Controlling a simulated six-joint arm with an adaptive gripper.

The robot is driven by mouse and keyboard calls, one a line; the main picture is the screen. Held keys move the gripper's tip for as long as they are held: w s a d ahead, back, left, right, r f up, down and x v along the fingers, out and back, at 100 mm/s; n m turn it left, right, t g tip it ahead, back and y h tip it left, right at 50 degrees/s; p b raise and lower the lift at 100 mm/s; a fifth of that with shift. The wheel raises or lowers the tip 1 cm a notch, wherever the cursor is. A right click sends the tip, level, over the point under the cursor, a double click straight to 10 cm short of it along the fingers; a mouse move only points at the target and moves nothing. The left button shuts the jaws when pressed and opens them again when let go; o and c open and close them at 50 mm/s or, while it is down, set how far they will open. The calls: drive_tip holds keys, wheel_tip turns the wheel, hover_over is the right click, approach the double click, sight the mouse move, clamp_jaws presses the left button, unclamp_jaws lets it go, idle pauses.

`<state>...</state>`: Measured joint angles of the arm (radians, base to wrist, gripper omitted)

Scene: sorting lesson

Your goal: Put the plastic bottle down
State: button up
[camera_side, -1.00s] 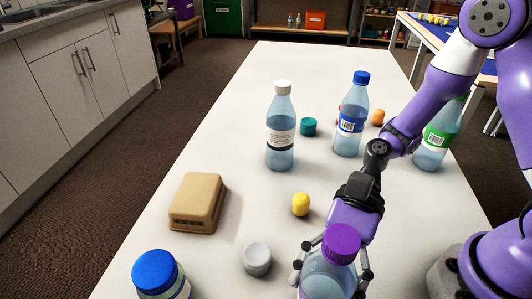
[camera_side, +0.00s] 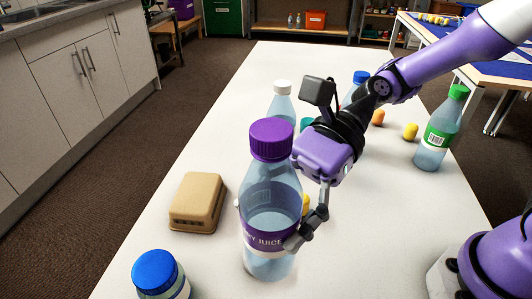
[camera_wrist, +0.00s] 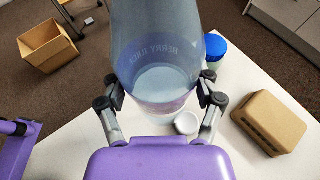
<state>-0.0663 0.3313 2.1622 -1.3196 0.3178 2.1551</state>
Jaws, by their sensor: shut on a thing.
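The plastic bottle (camera_side: 270,205) is clear blue with a purple cap and a purple juice label. It stands upright in the side view, near the front of the white table (camera_side: 215,262). My gripper (camera_side: 268,223) is shut around its lower part from the right. In the wrist view, my gripper (camera_wrist: 160,92) has one finger on each side of the bottle (camera_wrist: 160,50). The bottle appears to be held above the table, but the gap under its base is hard to judge.
A tan box (camera_side: 197,202) lies left of the bottle, and a blue-capped container (camera_side: 160,275) stands front left. A green-capped bottle (camera_side: 438,135) stands right; a white-capped one (camera_side: 282,103) stands behind.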

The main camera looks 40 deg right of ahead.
drive_tip(key=w+a+r+m+t, duration=0.2)
drive_tip(key=w+a+r+t, duration=0.15)
drive_tip(key=w, duration=0.25)
drive_tip(key=w+a+r+m+t, duration=0.2)
drive_tip(key=w+a+m+t, duration=0.1)
drive_tip(key=w+a, duration=0.15)
drive_tip(key=shift+g, duration=0.25)
drive_tip(key=shift+w+d+f, duration=1)
drive_tip(key=shift+w+f, duration=0.7)
drive_tip(key=shift+w, duration=0.1)
drive_tip(key=shift+w+d+f, duration=1)
drive_tip(key=shift+w+f, duration=0.75)
drive_tip(key=shift+w, duration=0.1)
drive_tip(key=shift+w+d+f, duration=1)
drive_tip(key=shift+w+f, duration=0.7)
drive_tip(key=shift+w, duration=0.1)
drive_tip(key=o, duration=1)
drive_tip(key=shift+f, duration=0.1)
drive_tip(key=shift+c, duration=0.2)
